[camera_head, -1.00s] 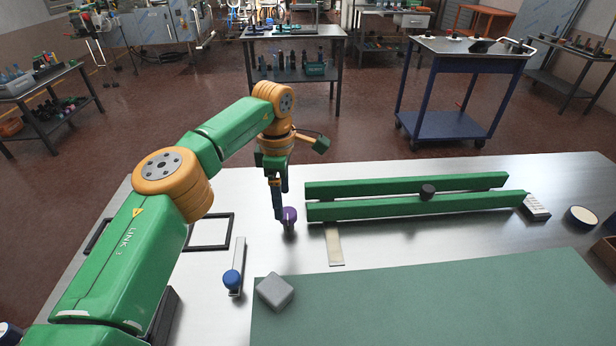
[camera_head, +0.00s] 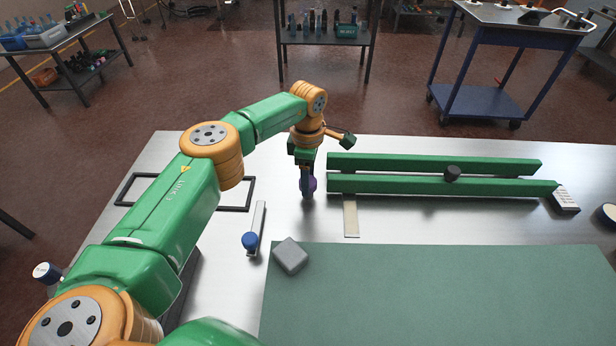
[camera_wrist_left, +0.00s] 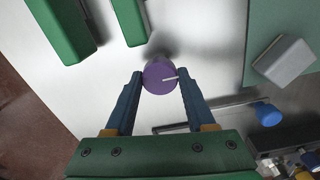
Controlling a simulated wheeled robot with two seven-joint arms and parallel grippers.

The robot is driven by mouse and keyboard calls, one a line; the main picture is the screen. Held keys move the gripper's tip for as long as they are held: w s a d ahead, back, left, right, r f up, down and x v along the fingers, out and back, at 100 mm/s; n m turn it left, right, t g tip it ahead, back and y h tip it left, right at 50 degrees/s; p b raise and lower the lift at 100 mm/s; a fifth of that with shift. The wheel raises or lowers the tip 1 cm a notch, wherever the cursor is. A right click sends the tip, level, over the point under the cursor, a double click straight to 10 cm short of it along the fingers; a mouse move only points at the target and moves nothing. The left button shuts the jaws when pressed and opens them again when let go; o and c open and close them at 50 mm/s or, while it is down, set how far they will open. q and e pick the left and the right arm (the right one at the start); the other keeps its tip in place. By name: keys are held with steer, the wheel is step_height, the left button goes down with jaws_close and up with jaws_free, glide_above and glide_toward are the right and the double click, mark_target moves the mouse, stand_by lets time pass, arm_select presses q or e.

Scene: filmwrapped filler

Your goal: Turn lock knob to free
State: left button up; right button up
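The lock knob (camera_head: 313,184) is a short purple cylinder on the metal table, left of the two green rails. My left gripper (camera_head: 308,186) points down over it and partly hides it in the head view. In the left wrist view the round purple top of the knob (camera_wrist_left: 158,77) sits between the fingertips of my left gripper (camera_wrist_left: 160,75). Both fingertips appear to touch its sides. A pale pointer line on the knob points right in that view, towards one fingertip. My right gripper is not in view.
Two green rails (camera_head: 440,186) with a dark knob (camera_head: 452,173) lie right of the gripper. A blue-knobbed lever (camera_head: 250,240), a grey block (camera_head: 290,255) and a green mat (camera_head: 430,295) are nearer. A black frame (camera_head: 236,208) lies left. A pale strip (camera_head: 351,217) lies before the rails.

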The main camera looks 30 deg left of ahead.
arm_select(q)
jaws_close()
steer(key=n, duration=0.4)
steer(key=shift+n, duration=0.3)
steer(key=n, duration=0.4)
steer(key=shift+r+n+p, duration=0.1)
steer(key=shift+n+p, duration=0.2)
steer(key=n, duration=0.4)
steer(key=shift+p, duration=0.4)
steer(key=shift+n+p, duration=0.4)
steer(key=shift+n, duration=1.9)
